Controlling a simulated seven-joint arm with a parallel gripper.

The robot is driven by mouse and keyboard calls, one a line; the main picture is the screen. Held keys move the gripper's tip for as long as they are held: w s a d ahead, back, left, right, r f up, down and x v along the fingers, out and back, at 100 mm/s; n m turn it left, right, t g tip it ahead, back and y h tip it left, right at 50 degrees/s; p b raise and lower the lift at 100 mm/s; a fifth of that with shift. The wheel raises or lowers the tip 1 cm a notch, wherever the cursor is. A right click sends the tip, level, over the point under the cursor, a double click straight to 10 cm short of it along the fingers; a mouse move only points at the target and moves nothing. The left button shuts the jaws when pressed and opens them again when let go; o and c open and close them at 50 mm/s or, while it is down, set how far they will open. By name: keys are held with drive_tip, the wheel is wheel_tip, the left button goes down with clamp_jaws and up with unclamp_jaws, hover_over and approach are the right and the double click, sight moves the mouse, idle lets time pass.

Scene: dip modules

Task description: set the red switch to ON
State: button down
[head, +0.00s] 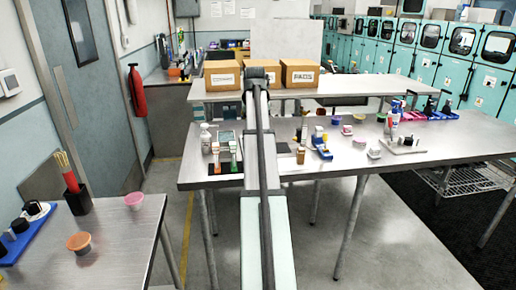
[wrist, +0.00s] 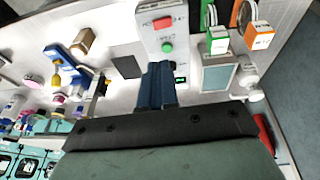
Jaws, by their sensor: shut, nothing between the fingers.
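A red switch (wrist: 163,22) sits on a light grey panel (wrist: 147,12) at the top centre of the wrist view. A round green button (wrist: 168,46) is on the same panel, nearer my gripper. Which way the switch is set cannot be read. My gripper (wrist: 157,68) is shut and empty, its dark blue fingers pointing at the panel just short of the green button in the picture. Whether the fingertips touch the panel cannot be told. In the head view my arm hides the panel, and my gripper cannot be made out.
A brown block (wrist: 86,41) is to the left. Cardboard boxes (head: 300,74) sit on the shelf above the table (head: 330,168).

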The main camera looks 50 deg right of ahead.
drive_tip(key=x, duration=1.2)
drive_tip(key=shift+s+a+f, duration=0.15)
drive_tip(key=shift+s+a, duration=0.1)
drive_tip(key=shift+s, duration=0.1)
drive_tip(key=shift+s+x, duration=0.2)
drive_tip(key=shift+x, duration=0.7)
